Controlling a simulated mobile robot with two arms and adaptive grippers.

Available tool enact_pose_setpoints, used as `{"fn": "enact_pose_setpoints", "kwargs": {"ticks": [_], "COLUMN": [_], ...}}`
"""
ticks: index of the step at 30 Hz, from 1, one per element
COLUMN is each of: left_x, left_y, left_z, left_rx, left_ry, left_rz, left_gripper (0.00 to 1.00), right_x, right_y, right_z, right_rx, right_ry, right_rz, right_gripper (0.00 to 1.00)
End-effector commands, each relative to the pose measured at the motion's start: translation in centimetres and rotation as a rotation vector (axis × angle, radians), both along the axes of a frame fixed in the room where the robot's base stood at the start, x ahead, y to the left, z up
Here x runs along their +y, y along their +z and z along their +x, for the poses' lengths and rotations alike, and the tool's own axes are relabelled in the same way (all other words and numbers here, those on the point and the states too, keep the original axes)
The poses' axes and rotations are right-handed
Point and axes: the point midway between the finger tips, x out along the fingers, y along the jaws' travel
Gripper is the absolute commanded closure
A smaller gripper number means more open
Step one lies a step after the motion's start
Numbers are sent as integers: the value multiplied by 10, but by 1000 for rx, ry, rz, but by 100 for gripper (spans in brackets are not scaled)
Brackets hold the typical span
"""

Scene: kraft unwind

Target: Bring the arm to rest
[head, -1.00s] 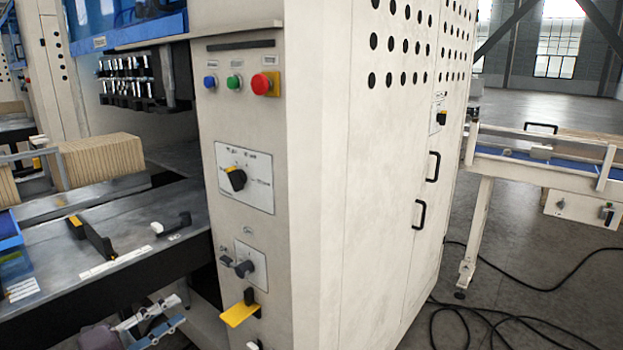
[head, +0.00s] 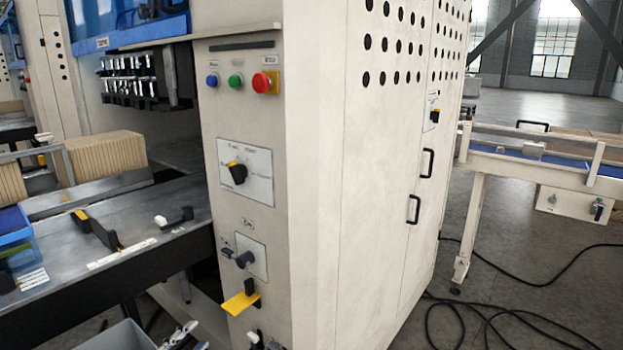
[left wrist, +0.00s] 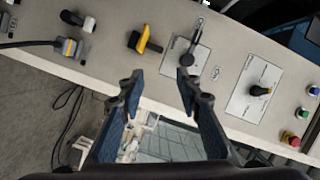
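I cannot tell the exact gap to the panel. The right gripper is in neither view.
The cabinet carries a yellow lever (head: 240,302), a black selector knob (head: 237,173) and a red button (head: 265,83). A metal table (head: 150,215) is at left. A grey bin (head: 118,336) stands at the bottom left. Black cables (head: 490,312) lie on the floor at right.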

Motion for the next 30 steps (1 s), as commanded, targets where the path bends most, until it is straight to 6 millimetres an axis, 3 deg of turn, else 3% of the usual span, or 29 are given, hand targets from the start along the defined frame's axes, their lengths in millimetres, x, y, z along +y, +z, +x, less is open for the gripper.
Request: {"fn": "enact_pose_setpoints", "kwargs": {"ticks": [5,8,15,21,30], "left_x": [-20,-27,-41,-51,-65], "left_y": [-43,-68,-114,-127,-127], "left_z": [-40,-74,-183,-256,-341], "left_rx": [224,374,752,969,1204], "left_ry": [205,330,611,757,904], "left_rz": [-196,-298,-498,-581,-647], "left_gripper": [68,68,68,68,68], "right_x": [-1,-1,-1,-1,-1], "right_y": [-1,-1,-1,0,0], "right_z": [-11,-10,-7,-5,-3], "right_rx": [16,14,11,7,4], "right_ry": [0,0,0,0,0], "right_rz": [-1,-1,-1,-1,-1], "right_gripper": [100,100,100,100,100]}}
